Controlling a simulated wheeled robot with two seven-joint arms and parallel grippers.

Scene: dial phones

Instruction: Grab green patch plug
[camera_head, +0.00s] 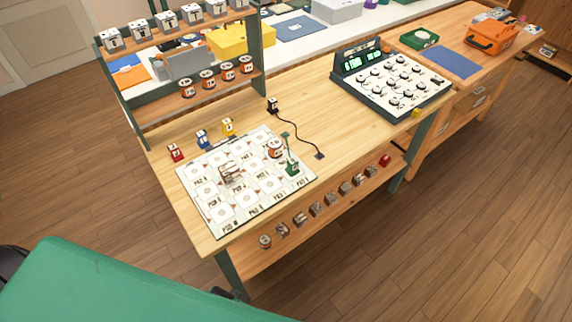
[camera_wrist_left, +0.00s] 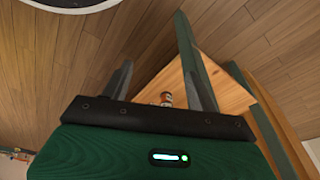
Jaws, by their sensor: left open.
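A small green plug (camera_head: 292,168) with white on it stands on the right part of the white pad board (camera_head: 246,205) in the head view. A thin green stem or cord rises from it. Red (camera_head: 175,152), blue (camera_head: 202,139) and yellow (camera_head: 228,126) blocks of similar size stand along the board's back edge. My left gripper (camera_wrist_left: 157,67) is open in the left wrist view, with nothing between its fingers. Part of the wooden bench and a small orange-and-white object (camera_wrist_left: 166,98) show beyond it. The green plug is not recognisable there. My right gripper is out of view.
A black plug (camera_head: 272,105) with a cord lies behind the board. A dial console (camera_head: 390,85) stands at the bench's right. A shelf rack (camera_head: 180,98) rises at the back left. Several small items line the lower shelf.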

